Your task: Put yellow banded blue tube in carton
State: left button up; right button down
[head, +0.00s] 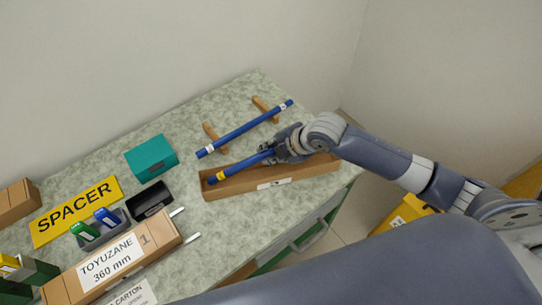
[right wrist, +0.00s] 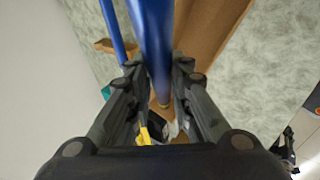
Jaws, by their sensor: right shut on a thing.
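A blue tube with a yellow band (head: 239,167) is held by my right gripper (head: 283,152), which is shut on it toward its right end. The tube also shows between the fingers in the right wrist view (right wrist: 155,45). It lies over the long open brown carton (head: 225,190); its left end is at the carton's left part. I cannot tell whether it touches the carton's floor. The carton's wall also shows in the right wrist view (right wrist: 220,25). My left gripper is not in view.
Another blue tube (head: 245,129) with white bands rests on two wooden supports (head: 214,136) behind the carton. A teal box (head: 151,158), a black bin (head: 150,200), a yellow SPACER sign (head: 75,211) and a long TOYUZANE box (head: 112,262) stand to the left.

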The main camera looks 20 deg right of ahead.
notch_tip(320, 180, down, 3)
dwell(0.3)
jog(key=shift+f, duration=0.15)
jog(key=c, duration=1.4)
grip_release()
jog(key=shift+c, duration=0.2)
